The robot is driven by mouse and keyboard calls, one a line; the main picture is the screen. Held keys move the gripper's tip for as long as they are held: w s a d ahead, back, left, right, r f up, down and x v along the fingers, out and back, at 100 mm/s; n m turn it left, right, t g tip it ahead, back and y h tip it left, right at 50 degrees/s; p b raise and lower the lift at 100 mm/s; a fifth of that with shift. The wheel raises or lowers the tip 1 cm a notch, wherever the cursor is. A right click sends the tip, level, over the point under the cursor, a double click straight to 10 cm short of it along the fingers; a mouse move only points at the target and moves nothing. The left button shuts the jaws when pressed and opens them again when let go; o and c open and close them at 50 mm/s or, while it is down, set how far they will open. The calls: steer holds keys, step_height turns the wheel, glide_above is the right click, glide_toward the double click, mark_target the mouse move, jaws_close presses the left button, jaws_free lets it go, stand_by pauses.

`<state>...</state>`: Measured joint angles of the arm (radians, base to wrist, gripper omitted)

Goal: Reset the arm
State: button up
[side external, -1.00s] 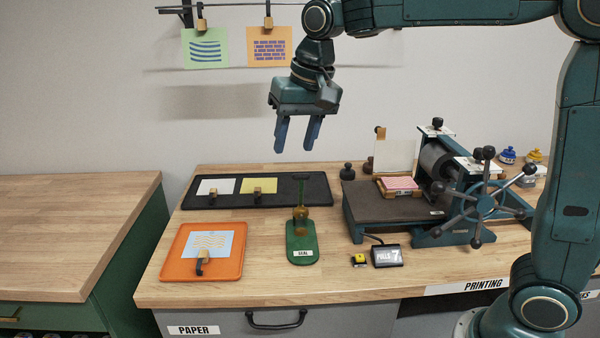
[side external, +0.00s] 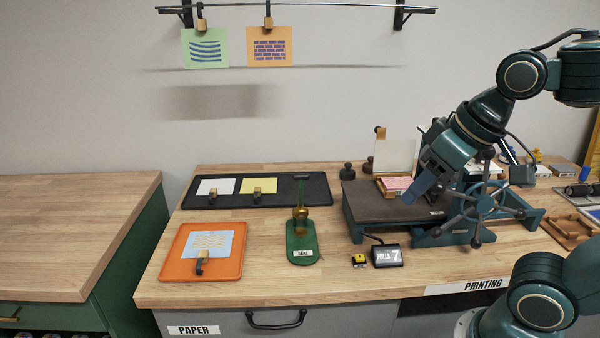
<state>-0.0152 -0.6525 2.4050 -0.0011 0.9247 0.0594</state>
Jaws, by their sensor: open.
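My gripper (side external: 413,192) is at the right, in front of the printing press (side external: 465,222), with its blue fingers pointing down and to the left over the press bed. The fingers overlap in this view, and nothing shows between them. My arm folds down from the upper right and hides part of the press roller. The fingertips appear close to the pink block (side external: 393,183) on the bed; whether they touch anything cannot be told.
An orange tray (side external: 178,272) holds a printed blue sheet. A black tray (side external: 315,190) holds white and yellow sheets. A green seal stand (side external: 302,250), a pull counter (side external: 387,256) and a small yellow device (side external: 359,260) stand mid-table. Two prints hang from a rail (side external: 330,10).

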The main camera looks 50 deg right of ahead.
steer(key=shift+s+d+f, duration=0.1)
steer(key=shift+s+f, duration=0.35)
steer(key=shift+s, duration=0.2)
steer(key=shift+s+d+f, duration=0.1)
steer(key=shift+s+f, duration=0.35)
steer(key=shift+s, duration=0.15)
